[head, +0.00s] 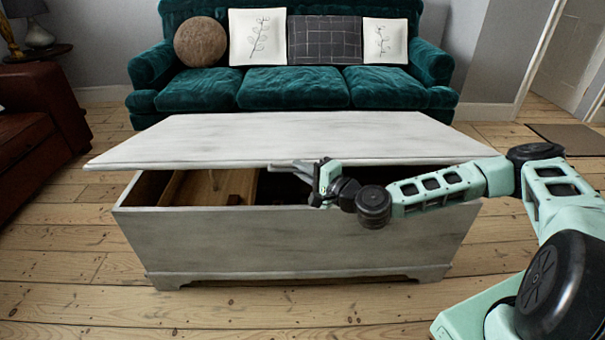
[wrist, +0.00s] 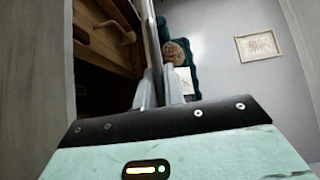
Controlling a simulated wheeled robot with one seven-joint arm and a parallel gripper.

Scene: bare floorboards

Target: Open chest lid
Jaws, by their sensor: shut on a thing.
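The chest (head: 290,240) is a long whitewashed wooden box standing on the floor in front of me. Its lid (head: 290,138) is partly raised at the front edge, and a dark gap shows the inside, with a brown wooden part (head: 207,187) in it at the left. My gripper (head: 285,167) is at the middle of the lid's front edge, shut on that edge. In the wrist view the two grey fingers (wrist: 159,88) sit on either side of the lid's thin edge (wrist: 153,45). The chest's inside shows to the left of them.
A green velvet sofa (head: 290,88) with several cushions stands behind the chest. A brown leather armchair (head: 40,125) is at the left. Bare floorboards (head: 60,265) lie around the chest, and a dark mat (head: 570,138) lies at the far right.

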